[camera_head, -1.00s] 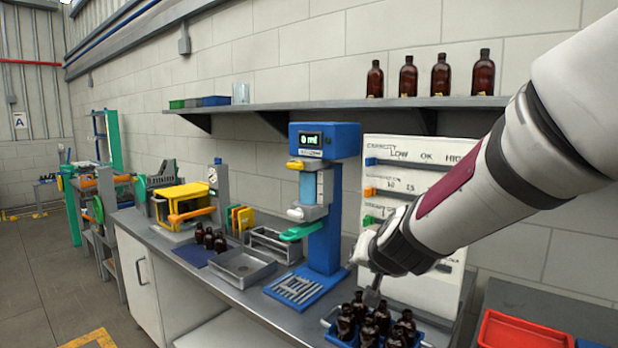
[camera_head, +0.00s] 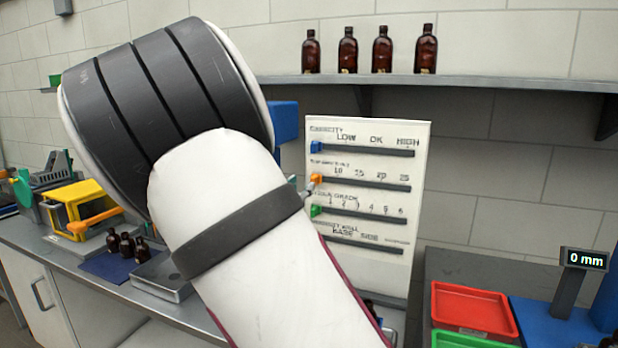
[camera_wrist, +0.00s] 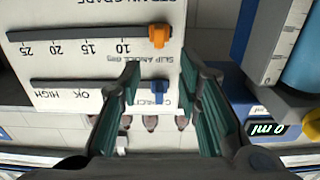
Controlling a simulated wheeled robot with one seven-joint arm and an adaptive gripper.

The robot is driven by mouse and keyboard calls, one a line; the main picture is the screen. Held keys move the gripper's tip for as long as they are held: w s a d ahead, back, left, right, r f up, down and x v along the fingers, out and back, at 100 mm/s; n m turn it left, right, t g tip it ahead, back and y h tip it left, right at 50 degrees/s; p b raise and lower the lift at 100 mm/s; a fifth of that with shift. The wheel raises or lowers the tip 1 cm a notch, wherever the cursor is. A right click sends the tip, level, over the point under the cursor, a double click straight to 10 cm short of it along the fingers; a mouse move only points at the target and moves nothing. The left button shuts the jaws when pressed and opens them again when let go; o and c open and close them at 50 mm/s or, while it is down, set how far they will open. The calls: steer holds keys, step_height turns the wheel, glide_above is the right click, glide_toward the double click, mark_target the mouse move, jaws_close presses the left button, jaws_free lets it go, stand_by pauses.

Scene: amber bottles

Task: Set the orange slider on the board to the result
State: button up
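The wrist view shows the board upside down, with the orange slider (camera_wrist: 159,36) just beyond my fingertips, roughly in line with the gap. My gripper (camera_wrist: 160,62) is open, its teal-padded fingers apart with nothing visibly held. In the head view my arm hides most of the gripper; a bit shows beside the slider. Contact cannot be told.
A blue slider (camera_head: 316,147) sits above and a green slider (camera_head: 316,211) below the orange one, both at left. A red tray (camera_head: 471,309) lies right.

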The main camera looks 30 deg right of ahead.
mark_target(312, 178)
steer(key=x, duration=0.9)
steer(key=shift+w+d, duration=0.2)
steer(key=shift+d, duration=0.15)
jaws_close()
